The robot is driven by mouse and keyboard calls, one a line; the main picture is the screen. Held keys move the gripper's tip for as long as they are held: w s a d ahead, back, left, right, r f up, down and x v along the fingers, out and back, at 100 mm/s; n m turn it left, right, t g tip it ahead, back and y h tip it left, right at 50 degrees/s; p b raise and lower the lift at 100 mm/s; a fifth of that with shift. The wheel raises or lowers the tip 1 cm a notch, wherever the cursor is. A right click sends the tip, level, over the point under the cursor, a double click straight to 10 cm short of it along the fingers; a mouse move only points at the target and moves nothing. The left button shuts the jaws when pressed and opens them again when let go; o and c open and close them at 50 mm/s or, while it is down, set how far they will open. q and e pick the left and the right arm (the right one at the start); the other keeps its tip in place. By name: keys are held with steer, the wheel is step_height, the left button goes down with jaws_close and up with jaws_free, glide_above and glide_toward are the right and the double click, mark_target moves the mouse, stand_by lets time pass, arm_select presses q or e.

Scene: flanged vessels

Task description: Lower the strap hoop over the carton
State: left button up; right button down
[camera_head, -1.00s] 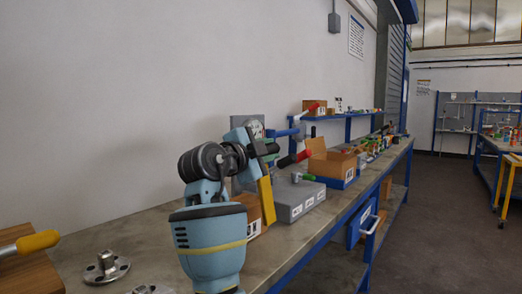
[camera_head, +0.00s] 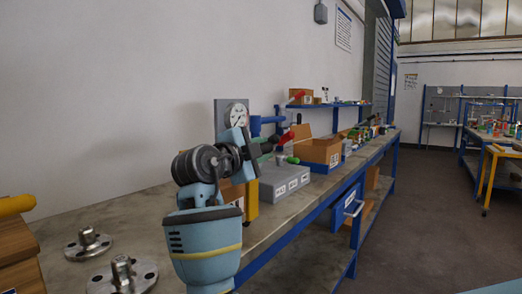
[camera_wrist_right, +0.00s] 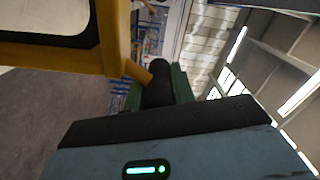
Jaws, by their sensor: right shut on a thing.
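My right gripper (camera_head: 264,147) is over the bench, its jaws partly hidden by its own wrist. It is shut on the yellow strap hoop (camera_head: 251,199), which hangs down at the near right side of a brown carton (camera_head: 230,191). In the right wrist view the hoop (camera_wrist_right: 115,40) is a yellow frame, reaching from the dark finger (camera_wrist_right: 158,88) to the upper left. My arm hides much of the carton and hoop, so I cannot tell whether the hoop is around the carton or beside it. My left gripper is not in view.
A grey labelled box (camera_head: 285,181) stands right of the carton, with an open cardboard box (camera_head: 320,152) behind it. A gauge panel (camera_head: 232,114) stands behind my gripper. Flanged metal parts (camera_head: 88,243) and a wooden block (camera_head: 15,245) are at left. Bare benchtop (camera_head: 130,212) lies between.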

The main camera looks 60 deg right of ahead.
steer(key=c, duration=1.5)
jaws_free()
steer(key=shift+f, duration=0.45)
steer(key=shift+o, duration=1.6)
steer(key=shift+r, duration=0.1)
steer(key=shift+a+r, duration=0.1)
steer(key=shift+a, duration=0.05)
steer(key=a, duration=0.7)
steer(key=shift+w+a, duration=0.3)
steer(key=shift+w, duration=0.1)
